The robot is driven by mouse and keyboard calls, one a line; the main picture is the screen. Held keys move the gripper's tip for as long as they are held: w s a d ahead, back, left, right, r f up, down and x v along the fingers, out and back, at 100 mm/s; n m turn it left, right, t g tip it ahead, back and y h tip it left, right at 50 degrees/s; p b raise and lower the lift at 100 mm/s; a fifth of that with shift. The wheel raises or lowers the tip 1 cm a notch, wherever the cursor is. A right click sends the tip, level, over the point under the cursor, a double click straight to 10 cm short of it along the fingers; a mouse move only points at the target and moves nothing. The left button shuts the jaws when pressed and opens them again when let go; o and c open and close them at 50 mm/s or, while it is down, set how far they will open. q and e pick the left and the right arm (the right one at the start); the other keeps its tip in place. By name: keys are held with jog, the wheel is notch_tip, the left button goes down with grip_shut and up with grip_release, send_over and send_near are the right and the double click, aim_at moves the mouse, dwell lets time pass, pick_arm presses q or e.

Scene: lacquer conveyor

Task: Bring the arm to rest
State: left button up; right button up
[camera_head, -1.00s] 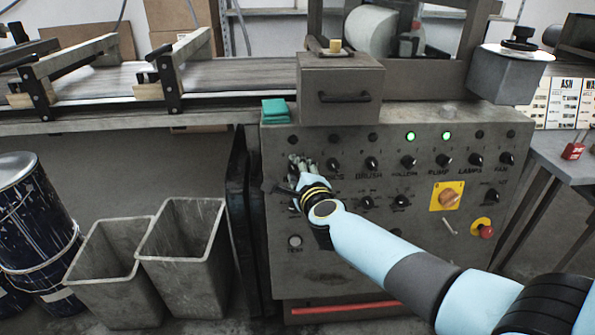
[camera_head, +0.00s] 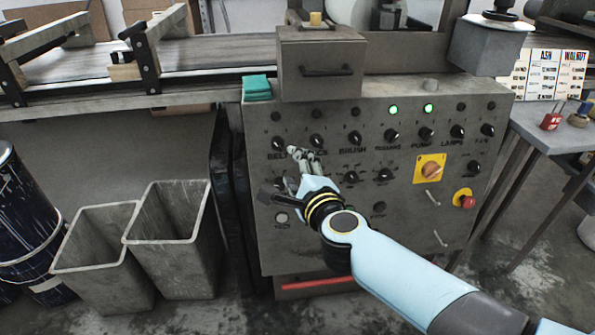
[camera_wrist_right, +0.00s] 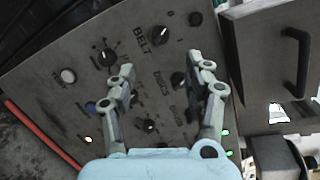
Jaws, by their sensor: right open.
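My right arm comes in from the lower right of the head view, and its gripper (camera_head: 303,156) is in front of the grey control panel (camera_head: 400,215). The gripper is open with nothing between its fingers. In the right wrist view the two fingers (camera_wrist_right: 165,76) are spread apart, with panel knobs and labels showing between and beyond them. The BELT knob (camera_head: 278,143) is clear of the gripper, up and left of it; it also shows in the wrist view (camera_wrist_right: 158,36). Part of the lower knob row is hidden behind the hand. My left gripper is not in view.
Two green lamps (camera_head: 410,109) are lit on the panel. A red emergency button (camera_head: 466,201) and a yellow-plated switch (camera_head: 429,170) are at its right. Two grey bins (camera_head: 175,240) stand left.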

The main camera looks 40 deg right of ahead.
jog(key=shift+s+a+r, duration=0.15)
jog(key=shift+s+a, duration=0.05)
jog(key=shift+s, duration=0.4)
jog(key=s+a+f+n+g+y, duration=0.1)
jog(key=s+f+n+g+y, duration=0.1)
jog(key=s+f+n, duration=0.6)
jog(key=s+a+f+n+g+y, duration=0.15)
jog(key=s+f, duration=0.35)
jog(key=f, duration=0.6)
jog(key=s+f+n+g+y, duration=0.1)
jog(key=s+f+n+g, duration=0.2)
jog(key=s+f+n, duration=0.55)
jog(key=s+f+n+g, duration=0.4)
jog(key=s+f, duration=0.2)
jog(key=s, duration=0.5)
jog(key=s+f+n+g, duration=0.4)
jog(key=s+f, duration=0.2)
jog(key=s, duration=0.6)
jog(key=shift+d+n, duration=0.3)
jog(key=shift+d, duration=0.15)
jog(key=shift+c, duration=0.4)
